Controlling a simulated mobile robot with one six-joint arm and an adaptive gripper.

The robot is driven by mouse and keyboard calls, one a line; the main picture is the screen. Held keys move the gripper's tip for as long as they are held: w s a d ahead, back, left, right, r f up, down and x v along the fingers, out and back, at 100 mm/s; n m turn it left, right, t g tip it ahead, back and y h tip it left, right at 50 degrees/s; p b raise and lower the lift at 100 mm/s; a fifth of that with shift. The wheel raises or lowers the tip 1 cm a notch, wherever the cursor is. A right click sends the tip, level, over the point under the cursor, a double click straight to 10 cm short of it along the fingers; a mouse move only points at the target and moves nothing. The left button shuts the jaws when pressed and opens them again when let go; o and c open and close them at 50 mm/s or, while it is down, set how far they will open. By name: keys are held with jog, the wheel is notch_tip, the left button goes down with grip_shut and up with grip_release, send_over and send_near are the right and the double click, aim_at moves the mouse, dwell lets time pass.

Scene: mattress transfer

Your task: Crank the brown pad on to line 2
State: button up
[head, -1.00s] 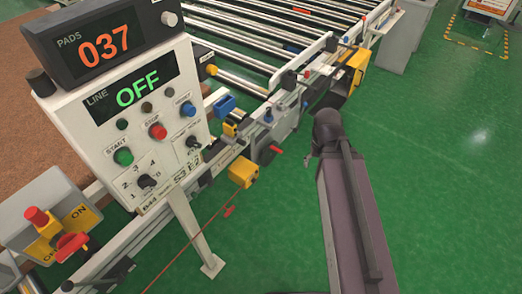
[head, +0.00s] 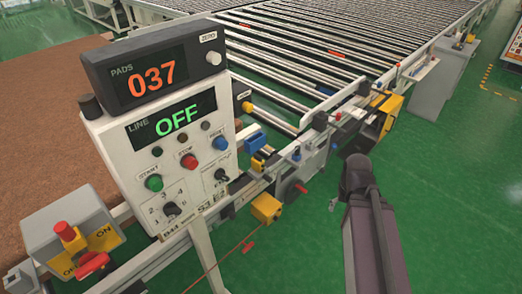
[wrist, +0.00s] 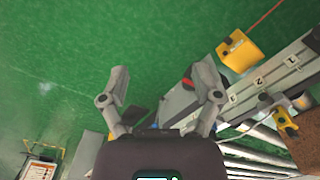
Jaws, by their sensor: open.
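The brown pad (head: 40,85) lies flat behind the control panel at the left of the head view. A brown corner of it shows at the right edge of the wrist view (wrist: 306,150). A pale rail (wrist: 275,70) in the wrist view carries small number labels, with 1 and 2 readable; the "2" label (wrist: 259,80) is near its middle. A small red handle (head: 299,188) sticks out of the rail side in the head view. My gripper (wrist: 160,85) is open and empty, its fingers apart over green floor beside the rail. The head view shows my arm, not the fingers.
The control panel (head: 170,165) reads PADS 037 and LINE OFF. A grey box with a red button (head: 70,235) stands at the lower left. A roller conveyor (head: 330,45) extends behind. A yellow box (head: 266,208) hangs on the rail.

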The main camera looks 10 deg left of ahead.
jog(key=shift+c, duration=1.1)
jog(key=m+t+y+b, duration=1)
jog(key=m+y+b, duration=0.85)
jog(key=b, duration=3.35)
send_near(302, 188)
jog(key=s+d+r+m+h, duration=0.2)
jog(key=s+m+h, duration=0.2)
jog(key=shift+w+d+f+m+t, duration=0.15)
jog(key=shift+w+d+m+t, duration=0.15)
jog(key=shift+w+d, duration=0.15)
jog(key=shift+a, duration=0.15)
jog(key=x, duration=1.3)
jog(key=shift+w+a, duration=0.1)
jog(key=shift+a, duration=0.1)
